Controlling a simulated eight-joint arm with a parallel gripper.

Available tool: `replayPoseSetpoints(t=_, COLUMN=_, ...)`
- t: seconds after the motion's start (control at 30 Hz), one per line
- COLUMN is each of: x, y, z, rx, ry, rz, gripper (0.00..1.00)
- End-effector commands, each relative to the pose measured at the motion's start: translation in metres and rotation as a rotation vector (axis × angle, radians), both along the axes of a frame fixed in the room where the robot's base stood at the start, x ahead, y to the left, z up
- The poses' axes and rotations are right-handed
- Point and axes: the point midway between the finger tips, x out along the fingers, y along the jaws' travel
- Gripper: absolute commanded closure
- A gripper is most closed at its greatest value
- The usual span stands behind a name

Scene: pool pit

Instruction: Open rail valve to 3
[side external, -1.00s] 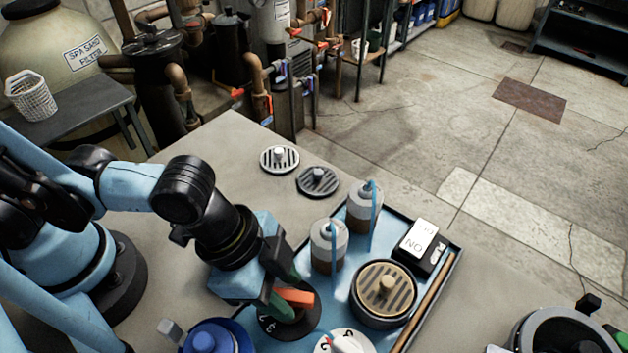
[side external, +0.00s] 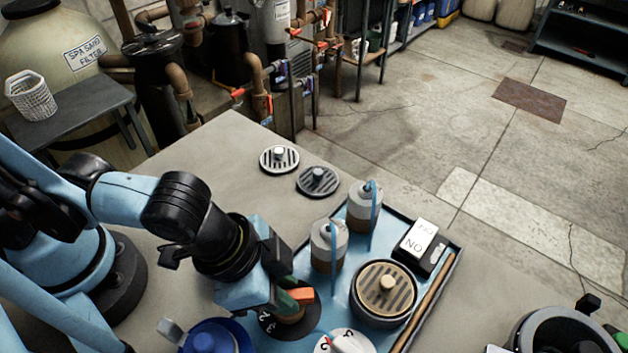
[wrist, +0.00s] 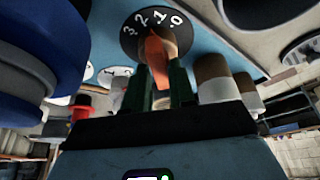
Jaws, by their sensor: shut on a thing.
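The rail valve is a dark round dial (wrist: 131,42) with white numbers 3, 2, 1, 0 and an orange handle (wrist: 157,62). In the wrist view the handle's far end points up, near the 2 and the 1; the exact mark is hard to tell. In the side view the dial (side external: 270,323) is partly hidden under my gripper (side external: 293,303), and the orange handle (side external: 302,295) shows between the fingers. My gripper's green fingers also show in the wrist view (wrist: 163,88), closed on either side of the handle.
The valve sits in a blue tray (side external: 338,290). Two capped bottles (side external: 328,247) (side external: 364,207), a slotted round lid (side external: 385,288) and a switch box (side external: 421,243) stand behind. A blue round housing (side external: 212,338) is close on the left.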

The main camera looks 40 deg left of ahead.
Motion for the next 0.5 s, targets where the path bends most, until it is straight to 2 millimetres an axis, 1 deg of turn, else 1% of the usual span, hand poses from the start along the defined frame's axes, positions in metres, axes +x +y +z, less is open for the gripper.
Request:
replayPoseSetpoints(t=0.1, x=-0.0009, y=-0.0005, z=-0.0002, rx=0.002, ry=0.0, rz=0.081, gripper=1.0)
replayPoseSetpoints(t=0.23, x=-0.0008, y=-0.0007, z=-0.0001, rx=0.001, ry=-0.001, rz=0.146, gripper=1.0)
replayPoseSetpoints(t=0.5, x=-0.0008, y=-0.0007, z=-0.0001, rx=-0.001, ry=-0.001, rz=0.176, gripper=1.0)
